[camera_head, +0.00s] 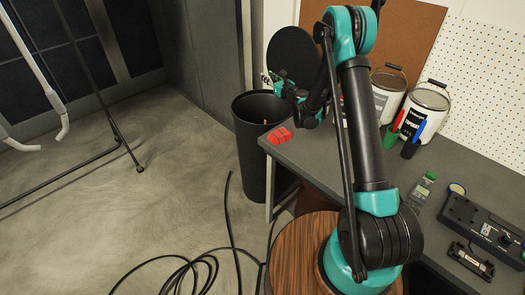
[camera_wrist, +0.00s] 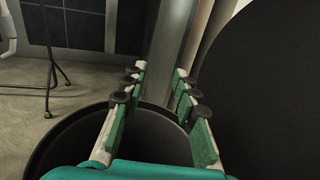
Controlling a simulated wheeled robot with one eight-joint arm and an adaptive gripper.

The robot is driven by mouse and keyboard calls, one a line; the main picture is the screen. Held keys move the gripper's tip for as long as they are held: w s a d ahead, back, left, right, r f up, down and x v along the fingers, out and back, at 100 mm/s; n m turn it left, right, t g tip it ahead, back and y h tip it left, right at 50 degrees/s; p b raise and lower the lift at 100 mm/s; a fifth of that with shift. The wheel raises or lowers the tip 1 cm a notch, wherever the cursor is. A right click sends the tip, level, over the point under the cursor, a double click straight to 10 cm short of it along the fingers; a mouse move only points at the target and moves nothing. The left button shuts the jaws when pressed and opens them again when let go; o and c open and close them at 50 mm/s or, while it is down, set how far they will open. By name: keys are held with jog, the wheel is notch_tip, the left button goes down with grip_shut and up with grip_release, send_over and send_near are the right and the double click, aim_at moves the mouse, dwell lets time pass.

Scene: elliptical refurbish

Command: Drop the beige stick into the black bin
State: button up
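The black bin (camera_head: 254,165) stands on the floor at the left end of the grey worktop. In the wrist view its round rim (camera_wrist: 62,128) curves below my gripper. My gripper (camera_wrist: 160,76) is open, with its two green and beige fingers apart and nothing between them. In the head view my gripper (camera_head: 270,80) is over the bin's far side, partly hidden by my arm. A tiny beige spot (camera_head: 265,121) shows inside the bin's mouth. It may be the beige stick, but it is too small to be sure. The bin's inside is dark in the wrist view.
A red object (camera_head: 279,135) lies at the worktop's left corner. Black cable (camera_head: 190,265) coils on the floor.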

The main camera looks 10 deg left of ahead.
jog(key=shift+r, duration=2.65)
jog(key=s+d+r+n+g+h, duration=0.1)
jog(key=s+d+n+g, duration=0.3)
jog(key=s+n, duration=0.5)
jog(key=s+d+r+n+g+h, duration=0.1)
jog(key=s+d+n, duration=0.55)
jog(key=s, duration=0.45)
jog(key=s+d+f+n+g+h, duration=0.1)
jog(key=s+d+f+n+h, duration=0.2)
jog(key=s+d, duration=0.4)
jog(key=s+d+f+n+g+h, duration=0.2)
jog(key=s+d, duration=0.5)
jog(key=s, duration=0.6)
jog(key=s+d+f+n+g+h, duration=0.1)
jog(key=s+d+f+n+h, duration=0.3)
jog(key=s, duration=0.6)
jog(key=d+f+n, duration=0.2)
jog(key=d+n, duration=0.1)
jog(key=shift+d+n+g, duration=0.15)
jog(key=shift+n+g, duration=0.2)
jog(key=shift+g, duration=0.05)
